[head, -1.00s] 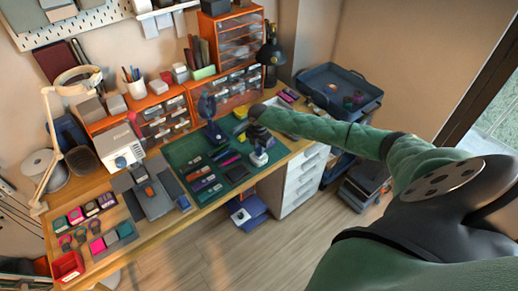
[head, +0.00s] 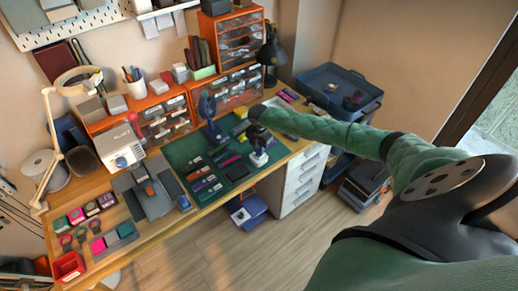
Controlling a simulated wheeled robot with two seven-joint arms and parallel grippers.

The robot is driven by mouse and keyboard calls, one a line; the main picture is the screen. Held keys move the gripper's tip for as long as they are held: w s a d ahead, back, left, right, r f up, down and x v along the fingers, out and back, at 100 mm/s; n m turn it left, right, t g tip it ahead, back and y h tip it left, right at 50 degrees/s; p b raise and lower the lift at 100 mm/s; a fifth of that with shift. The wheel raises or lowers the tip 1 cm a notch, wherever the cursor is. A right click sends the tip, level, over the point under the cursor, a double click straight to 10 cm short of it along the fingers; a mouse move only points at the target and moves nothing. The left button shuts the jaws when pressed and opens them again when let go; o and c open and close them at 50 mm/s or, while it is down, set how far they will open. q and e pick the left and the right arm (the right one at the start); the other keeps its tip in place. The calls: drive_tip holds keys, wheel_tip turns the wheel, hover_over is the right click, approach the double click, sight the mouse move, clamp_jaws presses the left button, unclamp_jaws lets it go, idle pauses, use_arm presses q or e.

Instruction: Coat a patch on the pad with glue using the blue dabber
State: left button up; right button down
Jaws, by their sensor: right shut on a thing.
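My right gripper (head: 259,160) is over the right part of the green cutting mat (head: 187,152), pointing down. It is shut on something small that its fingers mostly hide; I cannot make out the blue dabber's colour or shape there. A dark square piece (head: 237,172), possibly the pad, lies on the mat just left of and in front of the gripper. I cannot tell whether the held thing touches anything, and no glue can be made out at this size. My left gripper is not in view.
Several small coloured pieces (head: 203,184) lie on the mat, with a dark blue upright stand (head: 211,118) behind them. A grey tray (head: 152,192) is further left. Orange drawer units (head: 238,90) line the back. A red bin (head: 68,266) is at the front left corner.

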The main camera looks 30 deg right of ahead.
drive_tip(key=shift+r+p, duration=0.85)
drive_tip(key=shift+r, duration=0.4)
drive_tip(key=shift+r+p, duration=1.6)
drive_tip(key=shift+r, duration=0.6)
